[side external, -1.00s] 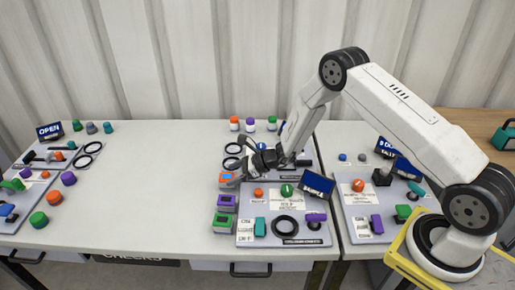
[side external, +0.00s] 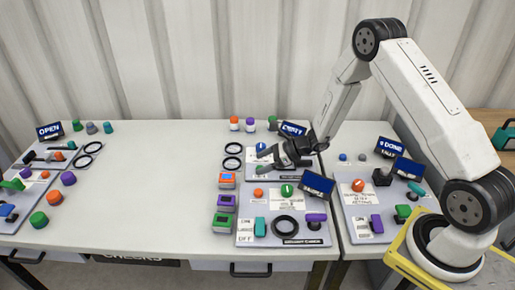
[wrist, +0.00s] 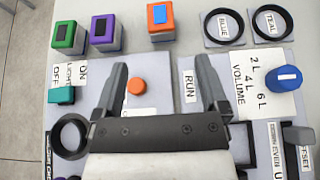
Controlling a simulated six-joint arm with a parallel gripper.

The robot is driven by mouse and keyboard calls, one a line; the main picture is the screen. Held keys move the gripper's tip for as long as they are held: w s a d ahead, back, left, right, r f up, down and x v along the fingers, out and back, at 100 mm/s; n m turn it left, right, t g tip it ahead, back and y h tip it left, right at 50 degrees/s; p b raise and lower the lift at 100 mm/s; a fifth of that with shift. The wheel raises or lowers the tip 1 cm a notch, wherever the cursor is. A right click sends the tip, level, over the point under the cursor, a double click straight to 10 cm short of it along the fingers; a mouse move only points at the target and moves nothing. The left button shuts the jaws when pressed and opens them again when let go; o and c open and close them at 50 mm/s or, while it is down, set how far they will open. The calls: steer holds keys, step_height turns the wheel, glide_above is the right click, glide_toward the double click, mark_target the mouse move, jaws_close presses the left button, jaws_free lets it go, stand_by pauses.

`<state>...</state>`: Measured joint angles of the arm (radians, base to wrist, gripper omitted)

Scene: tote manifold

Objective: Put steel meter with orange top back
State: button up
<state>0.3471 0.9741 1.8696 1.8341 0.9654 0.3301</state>
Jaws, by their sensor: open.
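The steel meter with an orange top (side external: 227,179) stands upright on the table at the left edge of the middle panels, with a blue screen on its top. It also shows at the top of the wrist view (wrist: 160,18). It is the rear one of a row with a purple-topped meter (side external: 226,201) and a green-topped meter (side external: 222,223). My gripper (side external: 264,161) is open and empty, above the panels to the right of the orange meter and clear of it. Its two fingers show spread apart in the wrist view (wrist: 162,68).
Two black rings, labelled blue and teal, lie behind the orange meter, including the blue ring (wrist: 223,26). An orange button (wrist: 137,87) and a blue volume knob (wrist: 286,78) sit on the panels. Display screens (side external: 318,184) stand up from them. The table left of the meters is clear.

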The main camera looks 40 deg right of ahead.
stand_by(0.4)
steer(key=s+a+r+n+g+h, duration=0.1)
steer(key=s+a+r+n+g, duration=0.2)
steer(key=s+n, duration=0.3)
steer(key=s+a+r+n+g+h, duration=0.1)
steer(key=s+a+r+n+g, duration=0.2)
steer(key=s+n+g, duration=0.15)
steer(key=s+d+r+n+t+h, duration=0.1)
steer(key=s+d+r+n+h, duration=0.2)
steer(key=s+r+n+h, duration=0.3)
steer(key=s+n, duration=0.4)
steer(key=n, duration=0.6)
steer(key=shift+s+r+h, duration=0.25)
steer(key=shift+s+h, duration=0.05)
steer(key=shift+d+n+t, duration=0.1)
steer(key=shift+n+t, duration=0.15)
